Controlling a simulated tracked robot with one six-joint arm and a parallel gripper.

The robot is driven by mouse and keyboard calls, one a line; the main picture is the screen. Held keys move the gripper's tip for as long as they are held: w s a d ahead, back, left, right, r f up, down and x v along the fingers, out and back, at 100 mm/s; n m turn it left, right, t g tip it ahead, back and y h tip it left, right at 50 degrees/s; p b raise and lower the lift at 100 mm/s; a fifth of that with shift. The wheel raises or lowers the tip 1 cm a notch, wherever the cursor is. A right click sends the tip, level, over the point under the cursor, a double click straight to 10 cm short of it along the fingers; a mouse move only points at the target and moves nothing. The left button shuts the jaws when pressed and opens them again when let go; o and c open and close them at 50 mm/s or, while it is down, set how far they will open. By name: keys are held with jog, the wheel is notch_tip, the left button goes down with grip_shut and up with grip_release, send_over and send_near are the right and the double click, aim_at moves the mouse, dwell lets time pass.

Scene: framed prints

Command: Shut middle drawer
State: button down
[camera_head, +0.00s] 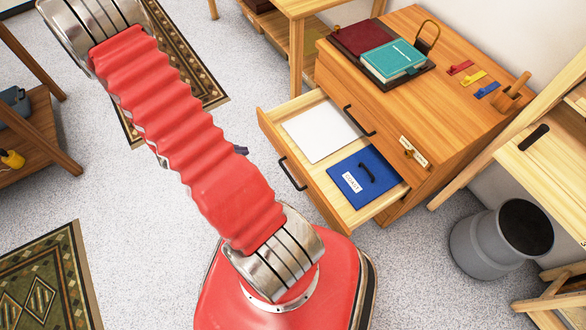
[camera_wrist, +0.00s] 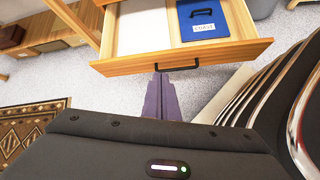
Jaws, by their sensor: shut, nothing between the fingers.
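A wooden drawer (camera_head: 302,160) stands pulled out from the light-wood cabinet (camera_head: 455,110), below a closed drawer with a black handle (camera_head: 360,121). Whether another drawer lies beneath is hidden. The open drawer has a black handle (camera_head: 291,174) and holds a white sheet (camera_head: 318,130) and a blue folder (camera_head: 362,182). My gripper's purple tip (camera_head: 240,150) barely shows behind my red arm. In the wrist view, the purple fingers (camera_wrist: 162,80) are shut and empty, close in front of the drawer front (camera_wrist: 150,61), by its handle (camera_wrist: 185,67). I cannot tell whether they touch.
Books, a tray and small items lie on the cabinet top. A grey bin (camera_head: 475,245) and a wooden shelf unit (camera_head: 550,150) stand right. Patterned rugs (camera_head: 45,285) lie left on the speckled floor. A wooden table (camera_head: 298,40) stands behind.

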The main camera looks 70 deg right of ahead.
jog(key=s+f+n, duration=0.3)
jog(key=s+f, duration=0.4)
jog(key=f, duration=0.5)
jog(key=shift+s+f+g, duration=0.3)
jog(key=shift+f+g, duration=0.1)
jog(key=shift+d+f, duration=0.1)
jog(key=shift+d, duration=0.05)
send_near(300, 170)
jog(key=shift+w+x, duration=0.1)
jog(key=shift+x, duration=1.35)
jog(key=shift+w+x, duration=0.15)
jog(key=shift+x, duration=1.35)
jog(key=shift+f, duration=0.1)
